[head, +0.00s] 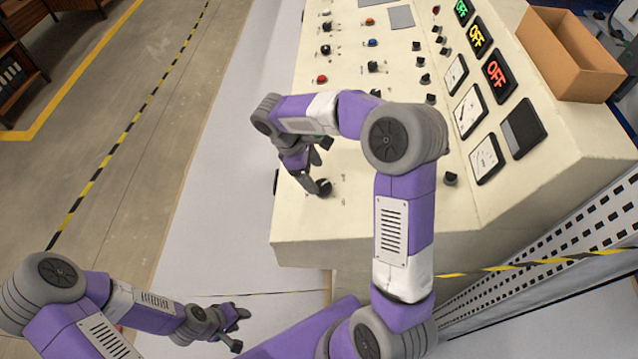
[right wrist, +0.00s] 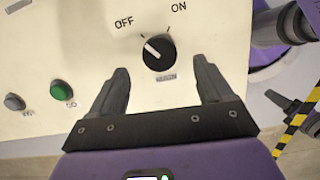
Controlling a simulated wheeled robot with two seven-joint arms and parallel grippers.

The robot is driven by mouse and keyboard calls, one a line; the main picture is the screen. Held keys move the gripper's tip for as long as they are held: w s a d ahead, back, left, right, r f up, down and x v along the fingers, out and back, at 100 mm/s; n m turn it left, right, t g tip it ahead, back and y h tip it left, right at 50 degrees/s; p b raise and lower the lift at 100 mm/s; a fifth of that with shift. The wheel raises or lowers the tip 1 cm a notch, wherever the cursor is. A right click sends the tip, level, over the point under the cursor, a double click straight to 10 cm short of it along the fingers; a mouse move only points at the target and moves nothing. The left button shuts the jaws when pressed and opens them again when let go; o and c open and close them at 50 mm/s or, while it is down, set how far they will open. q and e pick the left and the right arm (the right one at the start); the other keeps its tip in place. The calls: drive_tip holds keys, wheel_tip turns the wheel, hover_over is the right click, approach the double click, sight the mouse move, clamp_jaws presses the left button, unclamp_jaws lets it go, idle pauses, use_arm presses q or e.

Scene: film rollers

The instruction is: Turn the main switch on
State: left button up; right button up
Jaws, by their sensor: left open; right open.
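The main switch is a round black knob (right wrist: 159,53) on the cream console panel, with OFF printed at its upper left and ON at its upper right in the right wrist view. Its white pointer mark points up and left, towards OFF. In the head view the knob (head: 324,187) is near the panel's front left. My right gripper (head: 313,174) is over it, open; in the right wrist view its fingers stand either side of the knob, apart from it. My left gripper (head: 242,328) is open and empty, low, away from the console.
The cream console (head: 350,220) carries other knobs, buttons, gauges and lit OFF signs (head: 496,76). A green button (right wrist: 61,89) and a grey button (right wrist: 14,102) sit left of the switch in the right wrist view. A cardboard box (head: 570,60) stands on the console's far right.

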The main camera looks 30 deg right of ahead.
sight(321, 185)
drive_tip(key=b+x, duration=0.1)
drive_tip(key=x, duration=0.4)
drive_tip(key=shift+d+f, duration=0.1)
drive_tip(key=shift+f, duration=0.1)
drive_tip(key=c, duration=1.1)
drive_tip(key=shift+o, duration=0.2)
